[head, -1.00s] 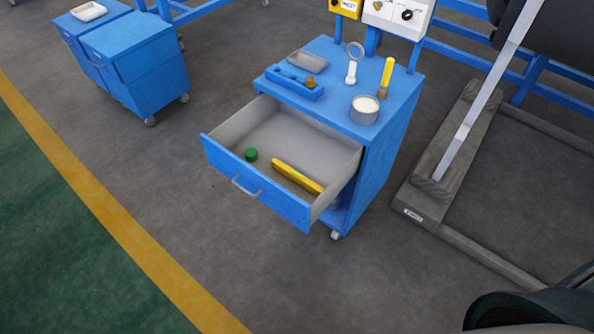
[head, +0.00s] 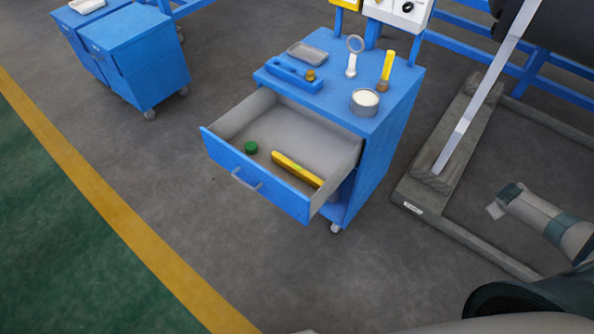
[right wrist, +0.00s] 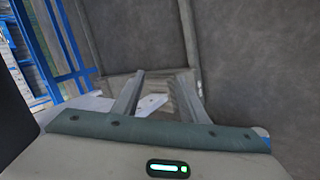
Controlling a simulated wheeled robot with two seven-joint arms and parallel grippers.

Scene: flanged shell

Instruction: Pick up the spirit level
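The spirit level is a yellow bar (head: 297,168) lying flat in the open drawer (head: 240,122) of the blue cabinet. It lies close to the drawer's front panel, its right end near the drawer's right side. My right gripper (head: 495,210) is at the right of the head view, over the floor, well away from the drawer and the level. In the right wrist view its two fingers (right wrist: 158,82) stand apart with nothing clearly held between them. My left gripper is not in view.
A green round object (head: 251,147) lies in the drawer left of the level. The cabinet top holds a blue holder (head: 292,78), a grey tray (head: 307,53), a magnifier (head: 352,62), a yellow-handled brush (head: 387,70) and a round tin (head: 365,101).

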